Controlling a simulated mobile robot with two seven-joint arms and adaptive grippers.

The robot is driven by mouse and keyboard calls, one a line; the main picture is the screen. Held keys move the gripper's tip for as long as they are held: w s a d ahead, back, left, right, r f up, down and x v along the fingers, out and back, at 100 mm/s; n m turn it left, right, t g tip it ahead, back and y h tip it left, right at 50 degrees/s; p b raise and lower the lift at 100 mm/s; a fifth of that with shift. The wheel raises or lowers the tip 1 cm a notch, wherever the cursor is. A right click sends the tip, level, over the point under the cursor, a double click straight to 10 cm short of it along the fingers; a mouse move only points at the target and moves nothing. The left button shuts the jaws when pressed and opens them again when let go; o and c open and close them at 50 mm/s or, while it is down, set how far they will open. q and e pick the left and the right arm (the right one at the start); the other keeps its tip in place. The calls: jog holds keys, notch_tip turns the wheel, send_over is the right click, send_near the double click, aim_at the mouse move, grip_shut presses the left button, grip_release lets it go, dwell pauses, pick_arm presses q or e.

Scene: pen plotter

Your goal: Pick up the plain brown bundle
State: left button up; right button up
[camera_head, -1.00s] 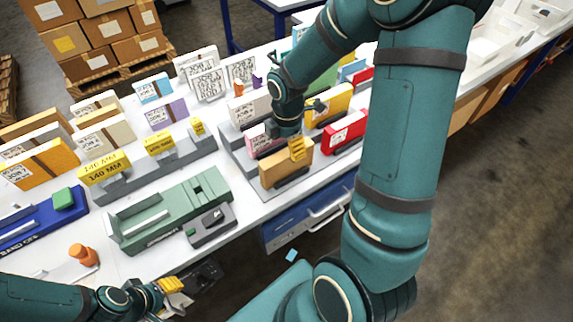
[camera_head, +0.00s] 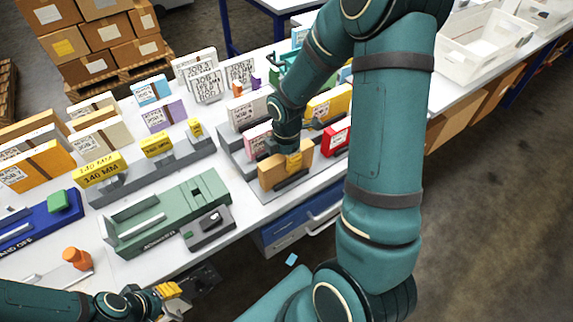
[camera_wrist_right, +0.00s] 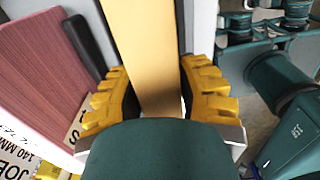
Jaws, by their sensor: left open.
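The plain brown bundle (camera_head: 272,177) stands upright in the front slot of the grey rack. My right gripper (camera_head: 293,163) has its fingers down at the bundle's top. In the right wrist view the bundle (camera_wrist_right: 145,45) runs between the two yellow-padded fingers of the right gripper (camera_wrist_right: 160,85), one on each side. The fingers look open around it, with narrow dark gaps; firm contact is not visible. My left gripper (camera_head: 172,290) is open and empty at the table's front edge, low in the head view.
A pink bundle (camera_head: 257,138) stands just behind, and a red one (camera_head: 336,138) and a yellow one (camera_head: 328,103) stand to the right. White bins (camera_head: 487,40) stand at the far right.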

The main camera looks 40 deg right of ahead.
grip_shut()
